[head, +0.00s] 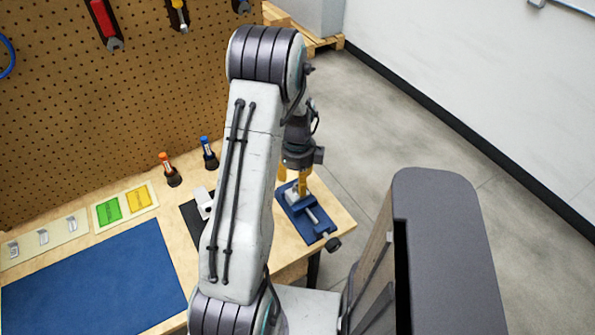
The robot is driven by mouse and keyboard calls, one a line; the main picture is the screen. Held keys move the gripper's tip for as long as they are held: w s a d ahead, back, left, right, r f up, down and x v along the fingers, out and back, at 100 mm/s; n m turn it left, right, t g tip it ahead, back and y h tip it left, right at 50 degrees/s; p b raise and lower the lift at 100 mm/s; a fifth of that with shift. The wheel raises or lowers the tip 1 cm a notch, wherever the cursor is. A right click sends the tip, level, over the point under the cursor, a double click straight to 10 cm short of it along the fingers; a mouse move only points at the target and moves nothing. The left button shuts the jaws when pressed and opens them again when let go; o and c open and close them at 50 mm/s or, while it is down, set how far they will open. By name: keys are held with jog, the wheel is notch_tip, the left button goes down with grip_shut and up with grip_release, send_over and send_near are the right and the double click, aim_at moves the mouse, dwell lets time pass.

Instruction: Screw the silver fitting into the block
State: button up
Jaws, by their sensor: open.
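My gripper (294,182) with yellow fingers points down over a blue vise (316,222) at the right end of the workbench. The fingers are open. A small pale block (291,196) sits in the vise, right below and beside the fingertips, partly covered by them. I cannot tell whether the fingers touch it. The silver fitting cannot be made out; it may be hidden by the fingers or my arm.
The wooden bench (163,240) holds a blue mat (90,285), a green-and-yellow panel (125,204), a pale panel with grey pieces (45,237), and orange-topped (169,172) and blue-topped (209,154) holders. A pegboard (110,100) stands behind. Floor beyond the bench is clear.

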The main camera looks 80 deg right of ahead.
aim_at(297, 186)
jog(key=shift+f, duration=1.65)
jog(key=shift+o, duration=0.2)
grip_shut()
jog(key=shift+m+b, duration=0.45)
jog(key=shift+m, duration=1.55)
jog(key=shift+f+m, duration=0.1)
jog(key=shift+m, duration=0.3)
jog(key=shift+a+m+b, duration=0.1)
jog(key=shift+m+b, duration=0.45)
jog(key=shift+m, duration=1.05)
